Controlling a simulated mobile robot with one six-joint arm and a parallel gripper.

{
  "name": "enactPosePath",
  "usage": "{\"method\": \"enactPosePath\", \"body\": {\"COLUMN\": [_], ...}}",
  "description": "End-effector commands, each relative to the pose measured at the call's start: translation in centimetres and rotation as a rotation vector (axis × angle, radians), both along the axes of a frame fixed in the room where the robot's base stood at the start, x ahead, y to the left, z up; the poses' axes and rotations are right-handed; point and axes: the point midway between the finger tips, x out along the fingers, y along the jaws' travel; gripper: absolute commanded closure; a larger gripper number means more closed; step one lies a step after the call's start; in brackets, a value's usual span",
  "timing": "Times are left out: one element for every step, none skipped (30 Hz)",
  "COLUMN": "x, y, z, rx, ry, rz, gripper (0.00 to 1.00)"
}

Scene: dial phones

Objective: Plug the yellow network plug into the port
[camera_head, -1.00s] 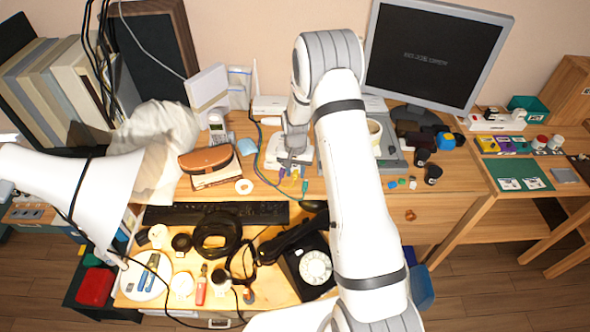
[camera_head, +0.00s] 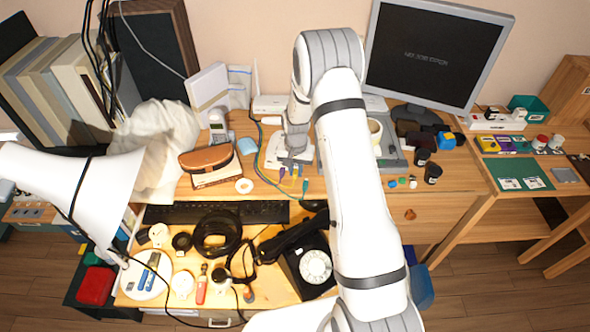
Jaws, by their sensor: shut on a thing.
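The small yellow network plug (camera_head: 294,171) shows just below my gripper (camera_head: 294,160), at the front edge of a white box-like device (camera_head: 274,155) on the desk. My gripper points down and is shut on the yellow plug. The fingertips are small and partly hidden by my wrist. A purple plug (camera_head: 282,172) is just left of the yellow one, and a green-teal plug (camera_head: 305,186) hangs lower right. The port openings are too small to make out, so I cannot tell whether the yellow plug is seated.
A black rotary phone (camera_head: 308,265) sits on the lower shelf in front.

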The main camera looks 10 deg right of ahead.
Motion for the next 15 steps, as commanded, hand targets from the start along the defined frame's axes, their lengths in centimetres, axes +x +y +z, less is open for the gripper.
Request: {"method": "enactPosePath", "body": {"x": [-0.1,-0.2,-0.3,-0.4,-0.4,-0.6,-0.6,-0.7,-0.8,-0.9,-1.0,-1.1,-1.2,-1.3,-1.4], "y": [0.1,0.1,0.1,0.2,0.2,0.3,0.3,0.3,0.4,0.4,0.4,0.5,0.5,0.5,0.6], "z": [0.0,0.0,0.0,0.0,0.0,0.0,0.0,0.0,0.0,0.0,0.0,0.0,0.0,0.0,0.0], "rx": [-0.001,-0.001,-0.001,0.0,0.0,0.0,0.0,0.0,0.0,0.0,0.0,0.0,0.0,0.0,0.0], "ry": [0.001,0.001,0.001,0.001,0.001,0.001,0.001,0.001,0.001,0.001,0.001,0.001,0.001,0.001,0.001], "rz": [0.0,0.0,0.0,0.0,0.001,0.001,0.001,0.001,0.001,0.001,0.001,0.001,0.001,0.001,0.001], "gripper": [0.97,0.97,0.97,0.97,0.97,0.97,0.97,0.97,0.97,0.97,0.97,0.97,0.97,0.97,0.97]}}
